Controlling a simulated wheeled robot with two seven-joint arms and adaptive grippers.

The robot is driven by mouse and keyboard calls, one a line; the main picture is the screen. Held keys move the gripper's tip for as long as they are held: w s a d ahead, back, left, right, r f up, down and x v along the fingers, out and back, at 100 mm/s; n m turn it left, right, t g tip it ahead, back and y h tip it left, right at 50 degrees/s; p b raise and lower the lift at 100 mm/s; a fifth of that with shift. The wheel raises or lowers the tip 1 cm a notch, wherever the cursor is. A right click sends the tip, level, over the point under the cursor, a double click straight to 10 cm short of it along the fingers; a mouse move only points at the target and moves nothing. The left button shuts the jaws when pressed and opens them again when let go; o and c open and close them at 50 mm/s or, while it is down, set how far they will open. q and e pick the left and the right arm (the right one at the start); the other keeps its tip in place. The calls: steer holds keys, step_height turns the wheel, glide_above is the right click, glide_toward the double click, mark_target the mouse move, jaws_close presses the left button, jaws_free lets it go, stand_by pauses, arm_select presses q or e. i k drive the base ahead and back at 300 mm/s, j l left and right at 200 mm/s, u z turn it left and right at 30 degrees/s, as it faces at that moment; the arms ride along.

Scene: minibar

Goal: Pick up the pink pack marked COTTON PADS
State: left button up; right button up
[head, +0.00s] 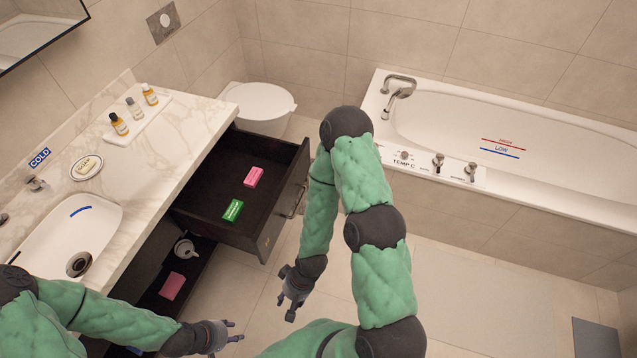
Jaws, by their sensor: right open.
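A small pink pack (254,177) with lettering too small to read lies in the open dark drawer (190,214) under the counter. A green pack (233,210) lies in front of it in the same drawer. A larger pink item (172,286) lies on the lower shelf below; I cannot read any marking on it. My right gripper (287,308) is open and empty, low in front of the drawer and apart from the packs. My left gripper (238,332) has its fingers apart and is empty, at the bottom of the view near the lower shelf.
The drawer front with its handle (297,201) stands between my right arm and the packs. The marble counter (180,125) overhangs at left, with sink (72,232), soap dish (87,167) and small bottles. Toilet (262,101) behind; bathtub (480,90) at right.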

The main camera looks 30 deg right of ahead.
mark_target(252, 179)
steer(key=l+z, duration=0.15)
steer(key=z, duration=0.6)
steer(key=u, duration=0.35)
steer(key=i+l+u, duration=0.15)
steer(key=l+u, duration=0.2)
steer(key=u, duration=0.15)
steer(key=i+l+u, duration=0.1)
steer(key=l+u, duration=0.25)
steer(key=u, duration=0.15)
steer(key=l+u, duration=0.55)
steer(key=l, duration=0.65)
steer(key=k+l+u, duration=0.15)
steer(key=l, duration=0.65)
